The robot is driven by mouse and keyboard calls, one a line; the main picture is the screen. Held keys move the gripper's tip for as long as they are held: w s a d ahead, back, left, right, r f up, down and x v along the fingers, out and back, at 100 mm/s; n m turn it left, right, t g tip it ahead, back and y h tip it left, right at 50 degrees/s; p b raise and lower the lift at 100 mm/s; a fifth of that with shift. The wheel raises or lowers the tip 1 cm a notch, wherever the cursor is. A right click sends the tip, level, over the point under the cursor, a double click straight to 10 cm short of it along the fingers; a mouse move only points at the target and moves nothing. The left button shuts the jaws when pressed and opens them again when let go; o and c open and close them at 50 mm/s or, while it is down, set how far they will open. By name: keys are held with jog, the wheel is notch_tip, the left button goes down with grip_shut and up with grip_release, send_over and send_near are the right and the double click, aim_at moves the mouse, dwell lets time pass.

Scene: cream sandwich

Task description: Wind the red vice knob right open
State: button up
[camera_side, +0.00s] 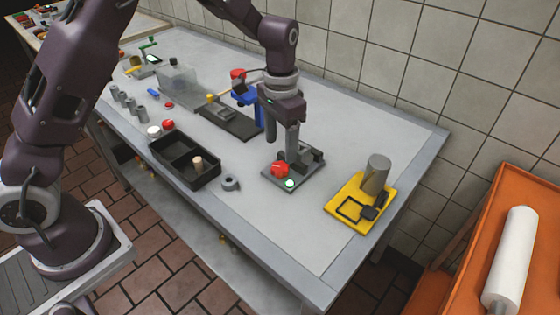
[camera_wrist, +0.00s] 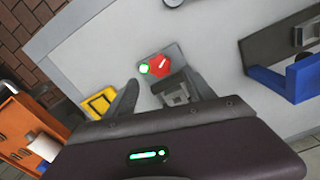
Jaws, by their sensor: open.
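The red vice knob (camera_side: 280,170) sits on a grey vice (camera_side: 306,158) with a dark base, near the front right of the bench. A green-lit button (camera_side: 290,183) is beside the knob. In the wrist view the red knob (camera_wrist: 158,66) shows a pale bar across it, with the green light (camera_wrist: 144,69) at its left and the vice jaws (camera_wrist: 175,96) below. My gripper (camera_side: 290,154) points down over the vice, just behind the knob in the side view.
A yellow fixture (camera_side: 345,218) with a grey cylinder (camera_side: 376,174) stands at right. A black two-part tray (camera_side: 203,178) holds a tan peg at left, with a grey ring (camera_side: 230,183) beside it. A blue press (camera_side: 246,97) stands behind.

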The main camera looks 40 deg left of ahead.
aim_at(280, 167)
notch_tip(280, 167, down, 6)
jog(key=shift+f, duration=0.1)
jog(key=shift+s, duration=0.1)
grip_shut()
jog(key=shift+n, duration=0.3)
jog(key=n, duration=1)
jog(key=shift+n, duration=1.6)
